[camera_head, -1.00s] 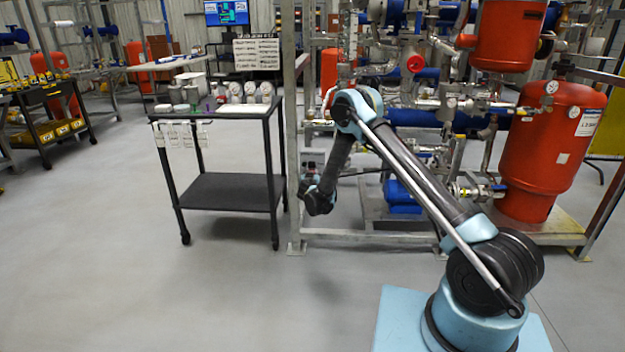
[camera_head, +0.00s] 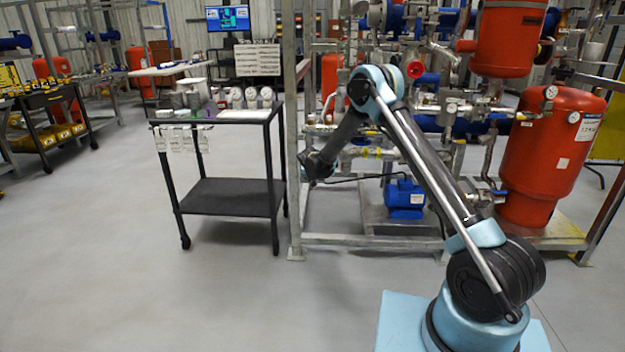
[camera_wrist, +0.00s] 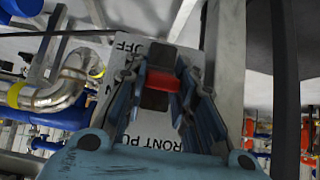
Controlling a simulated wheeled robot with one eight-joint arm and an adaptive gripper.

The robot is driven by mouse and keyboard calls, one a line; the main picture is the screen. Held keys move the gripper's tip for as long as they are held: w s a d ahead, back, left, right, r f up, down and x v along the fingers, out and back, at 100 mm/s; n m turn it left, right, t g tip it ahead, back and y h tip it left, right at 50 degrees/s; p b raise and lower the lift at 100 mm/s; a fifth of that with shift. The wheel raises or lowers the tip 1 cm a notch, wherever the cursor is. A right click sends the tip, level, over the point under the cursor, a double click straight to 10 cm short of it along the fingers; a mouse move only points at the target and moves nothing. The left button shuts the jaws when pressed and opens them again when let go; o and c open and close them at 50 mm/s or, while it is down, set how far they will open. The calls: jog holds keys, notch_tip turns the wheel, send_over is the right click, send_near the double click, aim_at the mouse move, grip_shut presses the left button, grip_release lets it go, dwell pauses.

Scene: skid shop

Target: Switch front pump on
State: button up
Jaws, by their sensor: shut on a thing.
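In the wrist view a pale switch plate (camera_wrist: 150,143) carries dark lettering. "OFF" can be read at its far end, and part of "FRONT PUMP" at its near end. A red switch handle (camera_wrist: 162,80) on a dark base stands at the middle of the plate. My gripper (camera_wrist: 163,72) is shut on the red handle, with one blue-grey finger on each side. In the head view my gripper (camera_head: 309,167) is small and dark beside the frame's left upright. The switch plate cannot be made out there.
A metal frame post (camera_head: 293,130) stands close to my gripper. Behind are pipes, a blue motor (camera_head: 405,195) and a red tank (camera_head: 545,155). A black cart (camera_head: 228,197) with gauges stands left. The floor in front is clear.

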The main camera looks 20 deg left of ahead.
jog(key=shift+w, duration=0.1)
dwell(0.3)
jog(key=o, duration=1.1)
jog(key=shift+c, duration=0.2)
jog(key=v, duration=1.2)
jog(key=shift+a, duration=0.1)
